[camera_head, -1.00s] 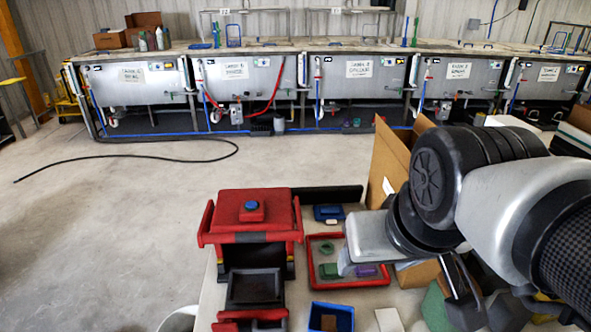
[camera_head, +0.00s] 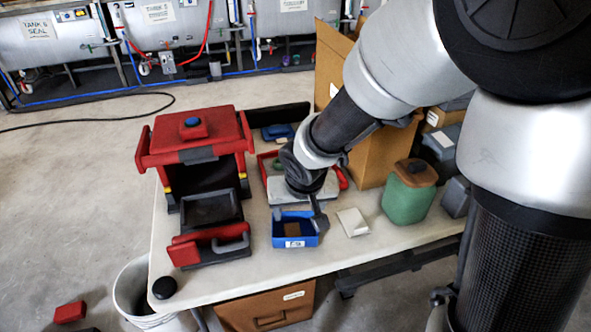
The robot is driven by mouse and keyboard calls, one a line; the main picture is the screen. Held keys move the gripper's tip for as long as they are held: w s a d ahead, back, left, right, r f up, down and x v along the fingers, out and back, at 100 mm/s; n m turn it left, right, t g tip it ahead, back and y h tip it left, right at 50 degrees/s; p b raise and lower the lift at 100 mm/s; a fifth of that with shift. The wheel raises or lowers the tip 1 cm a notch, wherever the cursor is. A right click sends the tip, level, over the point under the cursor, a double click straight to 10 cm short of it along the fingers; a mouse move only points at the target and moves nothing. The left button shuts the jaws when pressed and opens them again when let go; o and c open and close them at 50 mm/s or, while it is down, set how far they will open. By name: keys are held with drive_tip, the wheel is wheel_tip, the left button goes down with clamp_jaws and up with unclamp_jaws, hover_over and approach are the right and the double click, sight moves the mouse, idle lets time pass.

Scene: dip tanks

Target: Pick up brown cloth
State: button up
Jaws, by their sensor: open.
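A small flat brown piece (camera_head: 292,229), which looks like the brown cloth, lies inside the blue tray (camera_head: 279,242) near the table's front edge. My gripper (camera_head: 300,212) points down over the back part of this tray. Its jaws are open, and the brown piece shows just in front of them, not between them as far as I can see. One finger shows at the tray's right side; the other is partly hidden. I cannot tell the exact height of the fingertips above the tray.
A red and black machine (camera_head: 197,140) stands left of the tray. A red tray (camera_head: 268,160) is behind my gripper. A white block (camera_head: 353,222), a green canister (camera_head: 408,200) with a brown top and a cardboard box (camera_head: 370,155) stand to the right. A white bucket (camera_head: 135,290) is on the floor.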

sight(293, 231)
drive_tip(key=b+x, duration=0.6)
drive_tip(key=x, duration=1)
drive_tip(key=shift+f, duration=0.1)
drive_tip(key=shift+c, duration=0.4)
drive_tip(key=c, duration=1.1)
wheel_tip(293, 231, up, 10)
drive_tip(key=p, duration=0.4)
drive_tip(key=shift+p, duration=0.4)
drive_tip(key=shift+c, duration=0.2)
